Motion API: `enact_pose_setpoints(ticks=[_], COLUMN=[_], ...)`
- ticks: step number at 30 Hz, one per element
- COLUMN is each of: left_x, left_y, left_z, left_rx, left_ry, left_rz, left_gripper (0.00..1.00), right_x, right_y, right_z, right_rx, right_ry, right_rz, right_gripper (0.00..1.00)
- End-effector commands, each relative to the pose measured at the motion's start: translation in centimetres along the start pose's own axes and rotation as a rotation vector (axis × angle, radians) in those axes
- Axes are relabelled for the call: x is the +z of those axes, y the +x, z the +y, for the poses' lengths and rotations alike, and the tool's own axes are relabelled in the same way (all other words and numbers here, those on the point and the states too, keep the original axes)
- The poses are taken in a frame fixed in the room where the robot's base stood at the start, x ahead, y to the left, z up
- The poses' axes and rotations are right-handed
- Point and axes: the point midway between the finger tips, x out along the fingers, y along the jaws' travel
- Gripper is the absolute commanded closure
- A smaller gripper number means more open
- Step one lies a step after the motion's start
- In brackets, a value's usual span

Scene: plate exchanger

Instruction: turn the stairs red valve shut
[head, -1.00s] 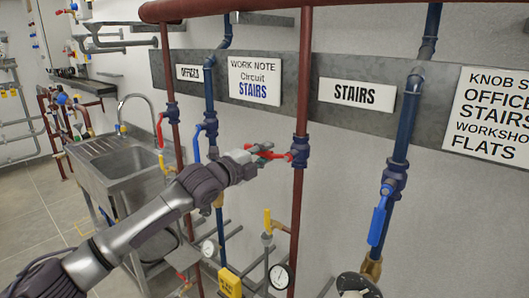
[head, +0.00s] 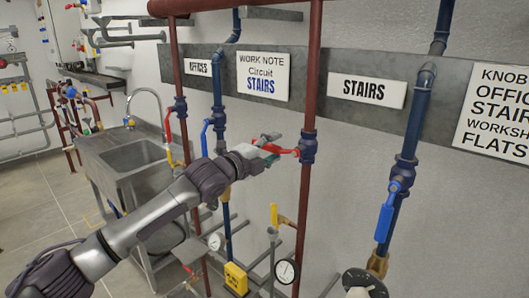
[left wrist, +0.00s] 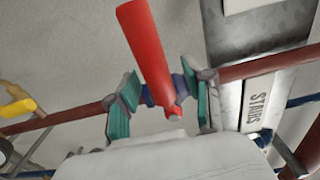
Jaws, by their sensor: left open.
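The stairs red valve has a dark blue body (head: 308,148) on the red pipe beside the STAIRS sign (head: 367,91). Its red handle (head: 285,150) sticks out to the left, across the pipe. My left gripper (head: 266,147) is at this handle. In the left wrist view, the red handle (left wrist: 148,48) rises between the two green-padded fingers of my left gripper (left wrist: 160,88), which are open. I see gaps on both sides of the handle; contact is not clear.
A blue valve handle (head: 385,222) hangs on the blue pipe to the right. The offices red handle (head: 168,124) and another blue handle (head: 204,136) are on the pipes to the left. A yellow-handled valve (head: 277,216) and a gauge (head: 287,271) are below. A sink (head: 132,155) stands further left.

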Motion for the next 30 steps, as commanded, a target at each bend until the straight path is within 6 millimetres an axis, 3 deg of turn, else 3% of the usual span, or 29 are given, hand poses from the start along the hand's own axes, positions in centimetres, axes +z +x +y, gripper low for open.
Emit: enact_pose_setpoints(ticks=[18, 30], left_x=[0.1, 0.0], left_y=[-10.8, -11.8], left_z=[0.1, 0.0], left_rx=[0.001, 0.000], left_ry=[0.002, 0.001], left_rz=[-0.002, -0.001], left_gripper=[0.49, 0.49], right_x=[-0.1, -0.1], right_y=[0.0, 0.0], right_z=[-0.3, -0.3], right_rx=[-0.003, -0.003], right_ry=[0.002, 0.002], right_rz=[0.002, 0.002], right_gripper=[0.49, 0.49])
